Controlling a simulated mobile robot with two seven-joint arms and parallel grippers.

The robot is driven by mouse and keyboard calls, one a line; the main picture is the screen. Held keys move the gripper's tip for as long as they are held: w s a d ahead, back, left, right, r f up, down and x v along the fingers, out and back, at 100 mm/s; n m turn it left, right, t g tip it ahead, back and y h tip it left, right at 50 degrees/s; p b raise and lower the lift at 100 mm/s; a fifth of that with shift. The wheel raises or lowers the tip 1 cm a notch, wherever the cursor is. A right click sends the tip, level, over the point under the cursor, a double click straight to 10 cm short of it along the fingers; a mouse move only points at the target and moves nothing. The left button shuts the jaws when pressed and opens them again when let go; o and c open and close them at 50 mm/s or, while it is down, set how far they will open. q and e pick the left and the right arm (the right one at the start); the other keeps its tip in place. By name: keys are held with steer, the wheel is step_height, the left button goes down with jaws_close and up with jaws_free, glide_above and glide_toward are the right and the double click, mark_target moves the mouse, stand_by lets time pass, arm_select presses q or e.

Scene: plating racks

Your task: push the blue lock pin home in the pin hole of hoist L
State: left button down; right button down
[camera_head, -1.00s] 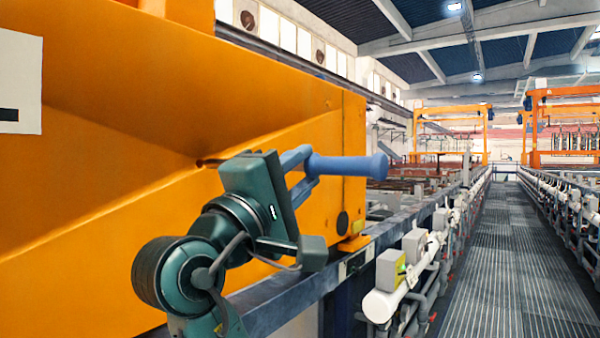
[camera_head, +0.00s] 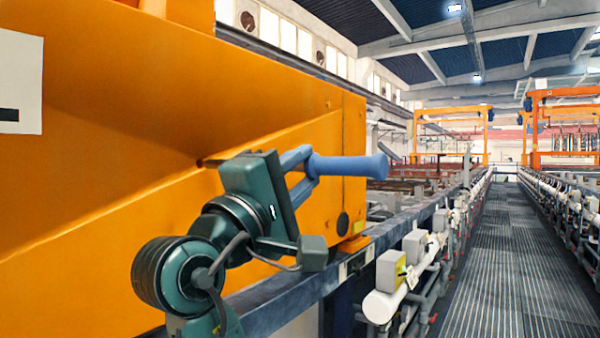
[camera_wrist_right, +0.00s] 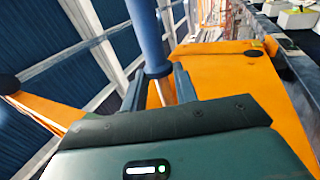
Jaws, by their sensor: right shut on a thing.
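The lock pin shows as a blue handle (camera_head: 350,167) that points right along the orange side of the hoist (camera_head: 120,130). My right gripper (camera_head: 308,166) is shut on it near the handle's left end. In the right wrist view the blue handle (camera_wrist_right: 147,35) rises between the two fingers of my right gripper (camera_wrist_right: 158,74). A small dark hole (camera_head: 203,162) shows in the orange panel, left of my gripper body. My gripper hides the stretch between hole and handle, so I cannot tell how far the pin sits in. My left gripper is not in view.
A blue-grey rail (camera_head: 290,300) runs below the hoist. White pipes with boxes (camera_head: 392,270) line its right side. A grey grated walkway (camera_head: 495,250) lies clear to the right. Other orange frames (camera_head: 450,112) stand far off.

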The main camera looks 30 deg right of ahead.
mark_target(213, 164)
arm_select(q)
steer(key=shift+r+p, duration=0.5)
steer(key=shift+p, duration=0.35)
arm_select(e)
steer(key=w+a, duration=0.3)
steer(key=w, duration=0.5)
steer(key=shift+a+r, duration=0.15)
steer(key=shift+a, duration=0.05)
stand_by(1.9)
